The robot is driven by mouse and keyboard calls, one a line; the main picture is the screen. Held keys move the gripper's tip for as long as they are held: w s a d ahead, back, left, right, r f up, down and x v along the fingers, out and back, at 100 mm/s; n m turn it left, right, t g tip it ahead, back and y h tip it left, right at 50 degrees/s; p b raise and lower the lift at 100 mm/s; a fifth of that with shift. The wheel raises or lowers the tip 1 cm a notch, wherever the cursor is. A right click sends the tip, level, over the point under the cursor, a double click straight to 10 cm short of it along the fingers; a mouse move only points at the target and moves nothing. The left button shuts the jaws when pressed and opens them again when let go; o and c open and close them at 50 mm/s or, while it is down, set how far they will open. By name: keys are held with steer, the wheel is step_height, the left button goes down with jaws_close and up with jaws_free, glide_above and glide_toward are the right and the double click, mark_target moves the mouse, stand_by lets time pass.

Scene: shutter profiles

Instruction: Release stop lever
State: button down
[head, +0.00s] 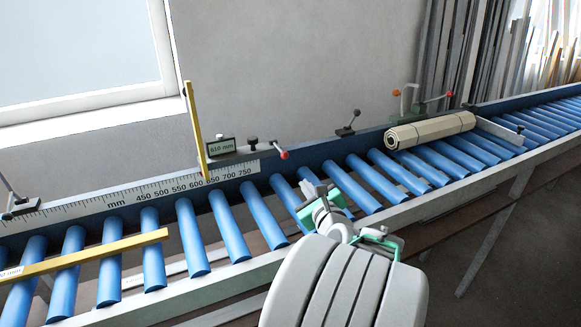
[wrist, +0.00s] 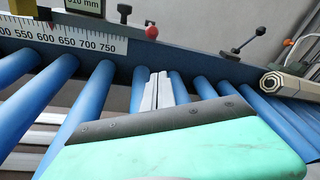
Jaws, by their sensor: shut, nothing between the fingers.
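A measuring stop (head: 230,157) with a 610 mm display sits on the blue rear rail, next to an upright yellow bar (head: 195,130). A lever with a red knob (head: 283,154) sticks out from its right end. The red knob also shows at the top of the wrist view (wrist: 151,31), with a black knob (wrist: 124,10) to its left. My gripper (head: 314,197) is over the rollers, to the right of and below the red knob, apart from it. In the wrist view its light grey fingers (wrist: 157,90) are together and empty.
Blue rollers (head: 232,228) fill the conveyor. A yellow strip (head: 85,257) lies across the left rollers. A black-knobbed lever (head: 349,122) stands on the rear rail. The scale (head: 130,195) runs along the rail.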

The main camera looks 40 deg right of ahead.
mark_target(279, 150)
steer(key=p+x, duration=0.2)
steer(key=x, duration=0.8)
steer(key=shift+a+r, duration=0.1)
steer(key=r, duration=0.1)
steer(key=a+r+p, duration=0.1)
steer(key=r+p, duration=0.1)
steer(key=shift+a+r, duration=0.25)
steer(key=shift+a, duration=0.15)
steer(key=shift+w, duration=0.1)
steer(key=shift+w, duration=0.1)
